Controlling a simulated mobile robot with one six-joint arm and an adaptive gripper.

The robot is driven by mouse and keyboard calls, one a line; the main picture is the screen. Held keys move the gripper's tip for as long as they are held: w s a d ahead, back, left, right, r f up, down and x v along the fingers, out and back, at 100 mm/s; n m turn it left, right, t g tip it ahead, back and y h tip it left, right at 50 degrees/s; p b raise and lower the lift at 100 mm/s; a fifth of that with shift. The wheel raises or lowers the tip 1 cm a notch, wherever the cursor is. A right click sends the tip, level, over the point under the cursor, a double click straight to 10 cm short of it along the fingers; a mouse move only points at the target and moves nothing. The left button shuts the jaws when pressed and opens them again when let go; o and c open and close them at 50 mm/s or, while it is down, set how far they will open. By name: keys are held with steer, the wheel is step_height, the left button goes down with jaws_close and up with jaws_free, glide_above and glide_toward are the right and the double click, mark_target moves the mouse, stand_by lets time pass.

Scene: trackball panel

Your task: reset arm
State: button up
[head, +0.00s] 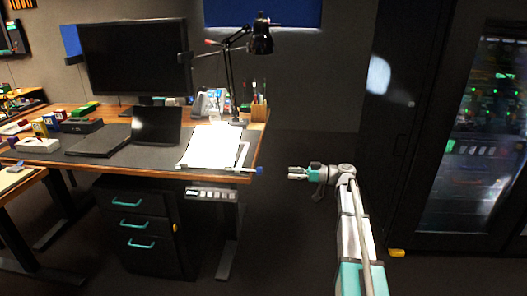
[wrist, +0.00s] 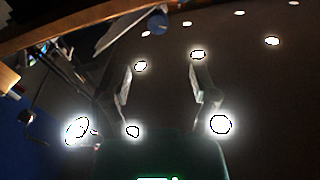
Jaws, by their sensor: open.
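My gripper (head: 297,172) is held out in the air to the right of the desk's right end, at about the height of the desk top. It points left and is clear of the desk. In the wrist view its two fingers (wrist: 160,85) are spread apart with nothing between them. A small blue ball-like knob (head: 259,170) sits at the desk's right front corner, a short gap left of the fingertips. A round blue thing (wrist: 157,22) also shows near the top of the wrist view. A small panel with several pale buttons (head: 210,194) hangs under the desk's front edge.
The desk (head: 257,143) carries a monitor (head: 135,58), a laptop (head: 157,124), a bright white sheet (head: 213,147) and a black lamp (head: 262,38). A drawer cabinet (head: 145,228) stands below. A dark glass-fronted cabinet (head: 485,120) is at right. The floor between is clear.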

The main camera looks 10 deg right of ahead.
steer(key=s+a+f+m+g+h, duration=0.4)
steer(key=s+a+f+m+h, duration=0.15)
steer(key=s+a+f, duration=0.5)
steer(key=s+f+m+g+h, duration=0.1)
steer(key=s+f+m+h, duration=0.25)
steer(key=s+h, duration=0.3)
steer(key=s+f+m+g+h, duration=0.1)
steer(key=s+f+m+h, duration=0.2)
steer(key=s+f+h, duration=0.35)
step_height(320, 180, up, 36)
steer(key=s+y+p, duration=0.1)
steer(key=p, duration=3.3)
steer(key=shift+s, duration=0.4)
